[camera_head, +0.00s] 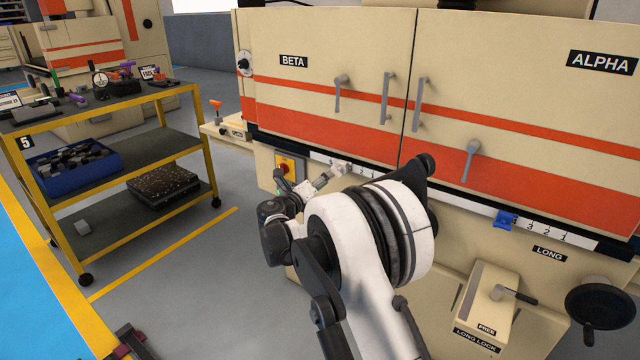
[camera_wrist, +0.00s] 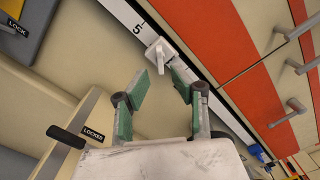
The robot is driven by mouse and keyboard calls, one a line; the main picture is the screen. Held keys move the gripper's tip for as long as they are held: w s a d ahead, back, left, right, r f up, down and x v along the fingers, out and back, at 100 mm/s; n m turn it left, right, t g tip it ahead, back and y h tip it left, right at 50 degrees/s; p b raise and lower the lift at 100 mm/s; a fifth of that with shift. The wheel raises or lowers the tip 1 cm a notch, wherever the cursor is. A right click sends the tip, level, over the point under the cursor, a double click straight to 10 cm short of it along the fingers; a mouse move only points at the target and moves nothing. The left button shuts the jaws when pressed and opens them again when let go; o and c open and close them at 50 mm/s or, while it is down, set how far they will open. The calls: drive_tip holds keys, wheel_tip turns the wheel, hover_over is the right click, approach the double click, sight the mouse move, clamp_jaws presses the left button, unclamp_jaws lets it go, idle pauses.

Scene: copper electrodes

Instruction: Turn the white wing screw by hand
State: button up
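The white wing screw (camera_wrist: 160,54) sits on the white numbered scale strip, close to the number 5, in the wrist view. Its wing points down the picture, toward my gripper. My gripper (camera_wrist: 161,84) is open, with its green-padded fingers spread on either side below the screw. Nothing is between the fingers, and the screw looks just beyond the fingertips. In the head view my gripper (camera_head: 326,182) is at the left scale strip under the BETA door, and the small white screw (camera_head: 343,169) is partly hidden by it.
A blue wing screw (camera_head: 507,219) sits on the right scale strip. Door handles (camera_head: 388,98) stick out above. A lever marked FREE (camera_head: 512,296) and a black handwheel (camera_head: 600,304) are at lower right. A shelf cart (camera_head: 120,165) stands left, with clear floor between.

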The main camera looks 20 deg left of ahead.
sight(335, 172)
drive_tip(key=shift+x, duration=2)
drive_tip(key=shift+w, duration=0.35)
drive_tip(key=shift+d, duration=0.1)
clamp_jaws()
drive_tip(key=shift+o, duration=0.4)
unclamp_jaws()
drive_tip(key=shift+n, duration=0.3)
drive_tip(key=shift+s, duration=0.1)
drive_tip(key=shift+b+v, duration=0.3)
drive_tip(key=shift+v, duration=2.65)
